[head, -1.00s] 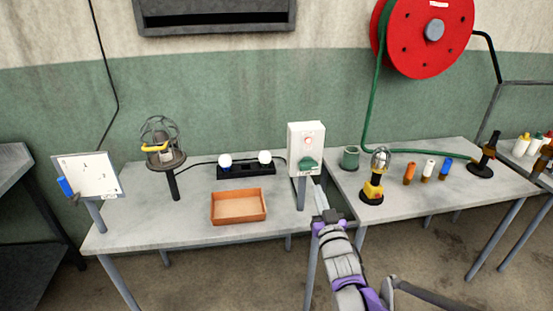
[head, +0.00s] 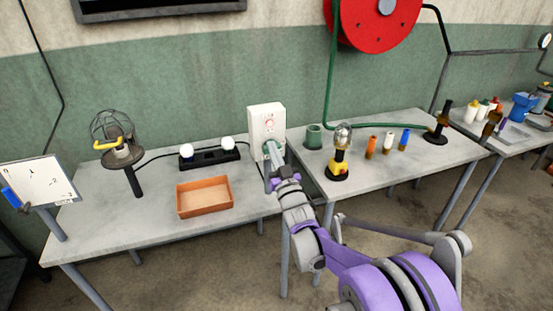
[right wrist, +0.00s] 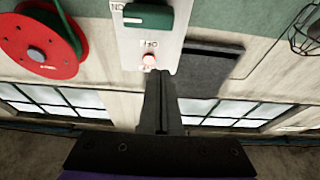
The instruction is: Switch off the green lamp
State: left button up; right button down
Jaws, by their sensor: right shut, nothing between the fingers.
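A white control box (head: 266,121) stands on a post at the front right of the left table. It carries a pinkish round button or light (head: 269,123) and, below it, a green switch. In the right wrist view the green switch (right wrist: 148,17) and the pinkish round part (right wrist: 149,61) both show. My right gripper (head: 274,158) is shut and empty, its tips at the box front, partly covering the green switch in the head view; I cannot tell whether they touch. No lamp glowing green shows. My left gripper is not in view.
A caged lamp (head: 113,129) with a yellow handle, a black strip (head: 209,159) with two white bulbs and an orange tray (head: 204,196) are on the left table. A yellow caged hand lamp (head: 339,160) and several small bottles stand on the right table. A red hose reel (head: 375,22) hangs above.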

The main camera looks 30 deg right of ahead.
jog(key=x, duration=0.4)
jog(key=f, duration=0.3)
jog(key=shift+w, duration=0.35)
jog(key=shift+f, duration=0.4)
